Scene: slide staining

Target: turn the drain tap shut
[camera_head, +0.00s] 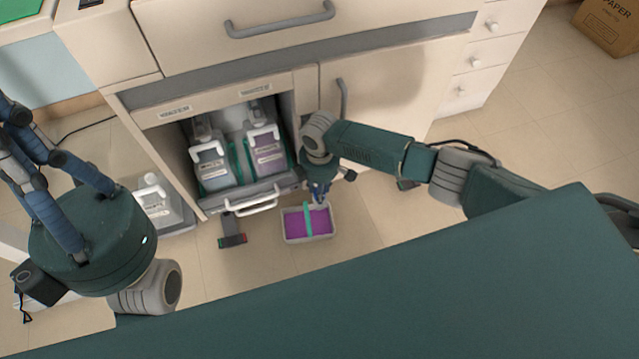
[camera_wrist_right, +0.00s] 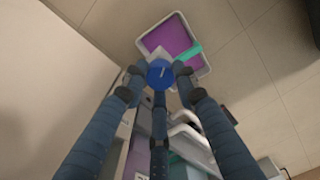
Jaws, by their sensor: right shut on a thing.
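The drain tap shows as a round blue knob (camera_wrist_right: 160,72) with a pale bar on its face in the right wrist view. My right gripper (camera_wrist_right: 158,78) has its fingers closed around this knob. In the head view my right gripper (camera_head: 321,190) reaches down at the right front corner of the open cabinet, and the tap is mostly hidden by it. A shallow tray (camera_head: 288,238) of purple liquid, with a teal strip across it, sits on the floor just below. My left gripper (camera_head: 14,140) is at the far left, empty, its fingers apart.
The open cabinet holds a bottle with a grey label (camera_head: 213,170) and one with a purple label (camera_head: 268,155) on a pull-out shelf. A dark device (camera_head: 232,232) lies on the floor left of the tray. A white jug (camera_head: 157,205) stands farther left.

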